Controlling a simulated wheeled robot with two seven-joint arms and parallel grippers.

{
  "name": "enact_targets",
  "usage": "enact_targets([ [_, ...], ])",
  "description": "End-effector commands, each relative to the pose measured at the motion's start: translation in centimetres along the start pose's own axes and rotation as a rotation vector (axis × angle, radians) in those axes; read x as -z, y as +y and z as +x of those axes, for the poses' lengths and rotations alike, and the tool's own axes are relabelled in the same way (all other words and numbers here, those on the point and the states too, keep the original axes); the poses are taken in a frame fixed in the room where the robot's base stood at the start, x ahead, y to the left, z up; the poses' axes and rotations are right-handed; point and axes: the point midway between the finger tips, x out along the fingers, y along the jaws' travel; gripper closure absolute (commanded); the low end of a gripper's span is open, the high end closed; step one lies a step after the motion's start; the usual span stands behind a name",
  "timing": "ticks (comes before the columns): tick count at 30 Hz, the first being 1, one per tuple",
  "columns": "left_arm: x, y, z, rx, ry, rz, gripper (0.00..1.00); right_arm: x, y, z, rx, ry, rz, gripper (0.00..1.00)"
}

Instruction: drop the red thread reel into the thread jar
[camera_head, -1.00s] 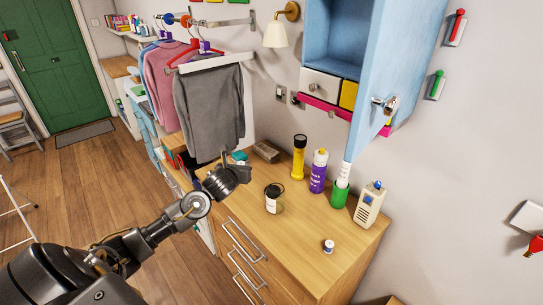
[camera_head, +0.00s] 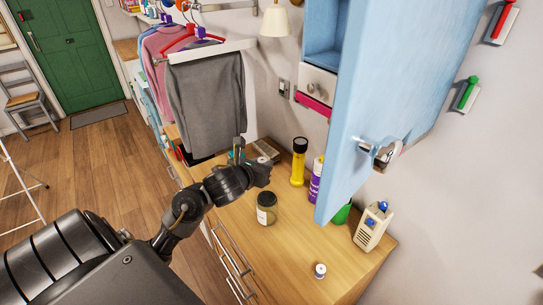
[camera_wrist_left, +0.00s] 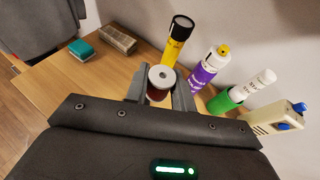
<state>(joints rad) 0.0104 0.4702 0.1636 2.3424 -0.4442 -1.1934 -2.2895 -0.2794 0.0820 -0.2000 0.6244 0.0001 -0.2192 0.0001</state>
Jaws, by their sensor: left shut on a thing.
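My left gripper (camera_head: 254,158) is above the wooden counter, behind the thread jar in the head view. In the left wrist view its fingers (camera_wrist_left: 161,84) are shut on the red thread reel (camera_wrist_left: 160,93), which shows a pale round end with a hole and dark red thread below. The reel is hard to make out in the head view. The jar is not seen in the left wrist view. My right gripper is not in view.
A yellow torch (camera_head: 299,162), a purple bottle (camera_head: 315,182) and a cream handset (camera_head: 372,227) stand along the back of the counter (camera_head: 290,240). A small white-topped reel (camera_head: 320,270) stands at the front. An open blue cupboard door (camera_head: 395,90) hangs over the right.

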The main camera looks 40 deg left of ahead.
Motion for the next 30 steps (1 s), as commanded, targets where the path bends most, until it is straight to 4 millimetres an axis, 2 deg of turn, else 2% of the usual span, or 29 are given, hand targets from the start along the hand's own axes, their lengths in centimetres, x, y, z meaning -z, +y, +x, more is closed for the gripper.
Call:
enact_targets([
  [5, 0.3, -0.2, 0.2, 0.003, 0.000, 0.000, 0.96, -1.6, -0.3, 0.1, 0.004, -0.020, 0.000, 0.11],
  [11, 2.3, -0.2, 1.0, 0.004, 0.001, -0.001, 0.96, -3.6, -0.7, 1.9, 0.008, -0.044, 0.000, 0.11],
  [14, 3.4, -0.1, 1.5, 0.003, 0.001, -0.003, 0.96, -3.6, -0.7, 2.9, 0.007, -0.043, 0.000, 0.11],
  [21, 5.3, 0.0, 2.2, 0.000, 0.001, -0.001, 0.96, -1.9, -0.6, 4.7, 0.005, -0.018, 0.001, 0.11],
  [30, 5.6, 0.0, 2.3, 0.000, 0.000, -0.001, 0.96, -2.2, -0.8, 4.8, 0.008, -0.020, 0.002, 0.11],
])
